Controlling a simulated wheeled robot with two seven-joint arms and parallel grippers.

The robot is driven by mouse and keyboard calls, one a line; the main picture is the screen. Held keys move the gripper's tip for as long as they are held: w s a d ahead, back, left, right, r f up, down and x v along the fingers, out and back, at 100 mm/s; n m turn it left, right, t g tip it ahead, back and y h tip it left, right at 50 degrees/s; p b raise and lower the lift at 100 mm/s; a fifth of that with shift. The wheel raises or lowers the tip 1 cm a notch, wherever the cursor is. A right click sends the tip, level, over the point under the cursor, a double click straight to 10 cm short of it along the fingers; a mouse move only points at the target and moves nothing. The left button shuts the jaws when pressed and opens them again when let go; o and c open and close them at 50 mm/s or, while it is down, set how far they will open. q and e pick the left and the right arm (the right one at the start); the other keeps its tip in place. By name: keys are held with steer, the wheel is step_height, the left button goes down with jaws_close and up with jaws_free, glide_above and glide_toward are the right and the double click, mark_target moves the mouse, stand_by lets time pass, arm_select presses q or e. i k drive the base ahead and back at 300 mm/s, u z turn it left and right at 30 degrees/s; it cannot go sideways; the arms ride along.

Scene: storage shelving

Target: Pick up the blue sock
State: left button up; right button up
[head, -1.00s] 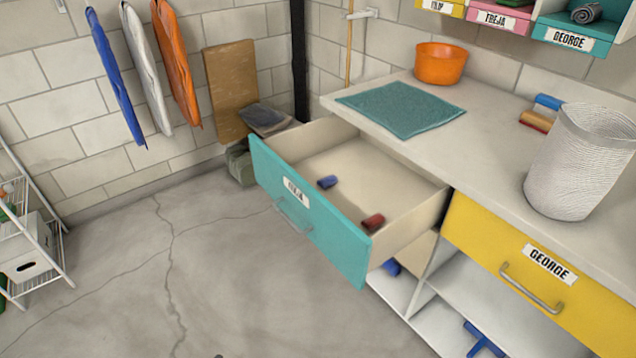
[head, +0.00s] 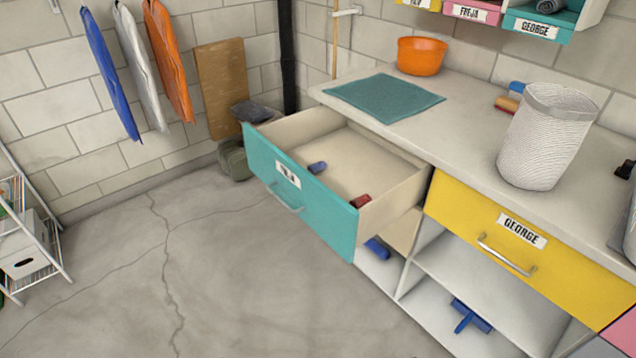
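A small rolled blue item (head: 318,167), which looks like the blue sock, lies inside the open teal drawer (head: 300,205), near the drawer's front wall. A similar red roll (head: 360,201) lies in the same drawer, closer to its right front corner. Other blue items are in view: a blue roll (head: 377,248) on the shelf under the drawer and a blue piece (head: 517,87) on the counter behind the white basket. They are too small to identify surely. Neither of my grippers can be made out in the head view.
The counter (head: 450,130) holds a teal mat (head: 384,97), an orange bowl (head: 421,56) and a white basket (head: 546,136). A yellow drawer (head: 480,235) is shut. A blue T-shaped tool (head: 468,315) lies on the lower shelf. The floor (head: 230,280) before the drawer is clear.

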mark_target(314, 168)
steer(key=u, duration=0.7)
steer(key=i, duration=0.6)
